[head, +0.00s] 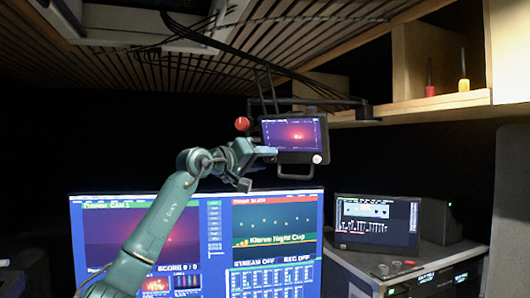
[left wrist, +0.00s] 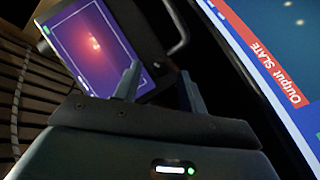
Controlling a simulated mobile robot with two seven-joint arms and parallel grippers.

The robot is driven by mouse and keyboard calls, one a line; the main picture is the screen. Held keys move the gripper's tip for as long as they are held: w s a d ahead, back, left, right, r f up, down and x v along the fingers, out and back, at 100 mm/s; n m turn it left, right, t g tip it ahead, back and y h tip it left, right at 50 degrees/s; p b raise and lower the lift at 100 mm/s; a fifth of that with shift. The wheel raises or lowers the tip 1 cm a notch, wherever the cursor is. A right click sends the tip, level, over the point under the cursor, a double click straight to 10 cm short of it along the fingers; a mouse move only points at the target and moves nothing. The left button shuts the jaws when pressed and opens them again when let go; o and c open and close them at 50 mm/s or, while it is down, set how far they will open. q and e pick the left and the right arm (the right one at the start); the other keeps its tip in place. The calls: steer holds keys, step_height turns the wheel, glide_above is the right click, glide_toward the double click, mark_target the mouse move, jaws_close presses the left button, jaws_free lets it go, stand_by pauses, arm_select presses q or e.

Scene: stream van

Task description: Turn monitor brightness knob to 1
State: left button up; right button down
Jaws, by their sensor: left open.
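A small dark monitor (head: 290,134) with a purple screen hangs below the ceiling in the head view. A pale round knob (head: 317,158) sits at its lower right corner. My left gripper (head: 262,168) is at the monitor's lower left, open, with nothing seen between its fingers, and apart from the knob. In the left wrist view the monitor (left wrist: 95,45) fills the upper left, and my left fingers (left wrist: 160,75) stand apart in front of its lower edge. I cannot make out the knob in that view. My right gripper is not in view.
A handle (head: 296,177) juts below the monitor, and a red ball (head: 242,123) is at its left. A large screen (head: 276,218) stands below. A smaller screen (head: 376,222) stands on a case at the right. Cables hang above the monitor.

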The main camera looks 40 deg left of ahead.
arm_select(q)
steer(key=shift+w+d, duration=0.1)
steer(key=shift+w, duration=0.35)
jaws_close()
